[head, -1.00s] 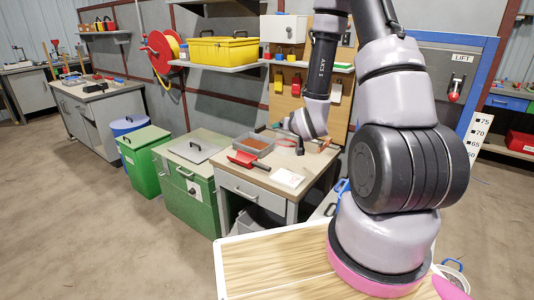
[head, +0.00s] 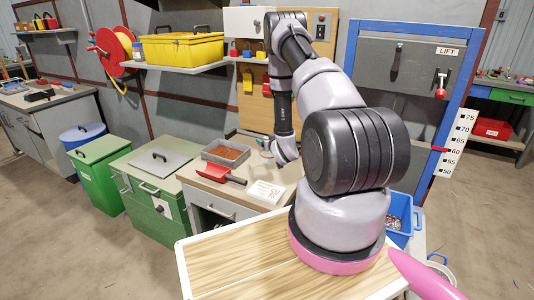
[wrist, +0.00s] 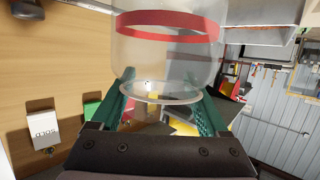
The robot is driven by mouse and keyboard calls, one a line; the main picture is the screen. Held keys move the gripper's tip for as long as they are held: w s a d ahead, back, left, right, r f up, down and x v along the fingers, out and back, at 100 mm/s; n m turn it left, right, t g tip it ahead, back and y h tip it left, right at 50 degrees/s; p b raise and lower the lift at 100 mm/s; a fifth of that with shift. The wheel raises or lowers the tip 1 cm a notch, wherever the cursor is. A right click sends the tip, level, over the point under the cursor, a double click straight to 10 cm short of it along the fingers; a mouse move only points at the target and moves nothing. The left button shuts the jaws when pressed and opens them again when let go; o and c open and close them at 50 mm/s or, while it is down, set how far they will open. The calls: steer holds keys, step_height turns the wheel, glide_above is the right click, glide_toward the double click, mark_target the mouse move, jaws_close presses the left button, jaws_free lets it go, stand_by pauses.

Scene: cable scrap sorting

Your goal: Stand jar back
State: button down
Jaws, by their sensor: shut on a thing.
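A clear jar (wrist: 165,60) with a red band (wrist: 172,18) fills the top middle of the wrist view. My gripper (wrist: 158,80) is shut on it, with one teal finger on each side. A round rim or base edge of the jar faces the camera; I cannot tell which end it is. In the head view my arm reaches over the workbench (head: 225,192) at the wall, and my wrist mostly hides the gripper and jar there.
On the workbench are a grey tray (head: 228,144) of brown material, a red scoop (head: 215,171) and a white card (head: 265,192). A yellow toolbox (head: 187,47) sits on a shelf. A blue bin (head: 400,212) stands right of my arm. A lift panel (head: 405,75) is at the right.

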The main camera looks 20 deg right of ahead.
steer(key=shift+f, duration=2.25)
steer(key=shift+f, duration=0.15)
jaws_free()
